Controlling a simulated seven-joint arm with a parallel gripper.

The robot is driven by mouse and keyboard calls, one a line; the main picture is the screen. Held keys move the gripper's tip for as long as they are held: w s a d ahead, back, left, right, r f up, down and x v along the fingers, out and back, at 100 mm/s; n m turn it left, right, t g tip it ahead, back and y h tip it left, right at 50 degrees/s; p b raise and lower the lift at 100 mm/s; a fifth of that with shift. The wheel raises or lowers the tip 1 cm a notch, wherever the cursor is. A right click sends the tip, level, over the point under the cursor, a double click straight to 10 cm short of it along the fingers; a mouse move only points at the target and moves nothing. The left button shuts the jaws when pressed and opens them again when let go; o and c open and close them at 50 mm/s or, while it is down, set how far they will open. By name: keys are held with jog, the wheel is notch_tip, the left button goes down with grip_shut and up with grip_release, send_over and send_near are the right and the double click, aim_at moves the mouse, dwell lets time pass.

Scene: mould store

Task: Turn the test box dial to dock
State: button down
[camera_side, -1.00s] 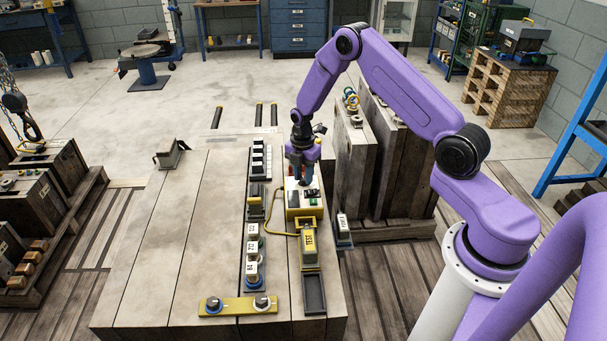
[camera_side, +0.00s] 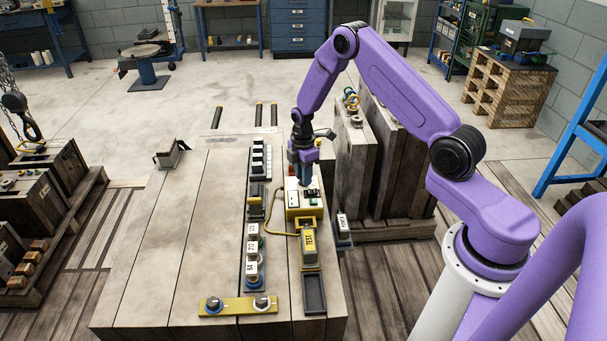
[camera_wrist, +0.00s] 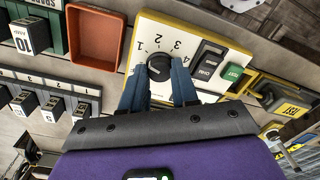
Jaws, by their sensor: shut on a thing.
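The test box (camera_side: 293,214), yellow-edged with a white top, stands on the wooden bench; its white face also shows in the wrist view (camera_wrist: 212,42). On that face is a round black dial (camera_wrist: 160,66), with the figures 1 to 4 printed around it. My gripper (camera_wrist: 158,80) has its two blue fingers on either side of the dial and is shut on it. In the side view my gripper (camera_side: 305,180) points down onto the box and hides the dial. A dock mark is not readable, and which mark the dial points to cannot be told.
Beside the dial are a black rocker switch (camera_wrist: 208,60) and a green button (camera_wrist: 233,73). An orange bin (camera_wrist: 94,38) and a row of numbered blocks (camera_side: 252,247) lie left.

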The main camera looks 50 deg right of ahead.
jog(key=m, duration=0.4)
jog(key=shift+m, duration=0.3)
jog(key=m, duration=0.3)
jog(key=shift+m, duration=0.3)
jog(key=m, duration=0.4)
jog(key=shift+m, duration=0.3)
jog(key=m, duration=1.3)
jog(key=shift+m+t, duration=0.3)
jog(key=m, duration=0.4)
jog(key=shift+m, duration=2)
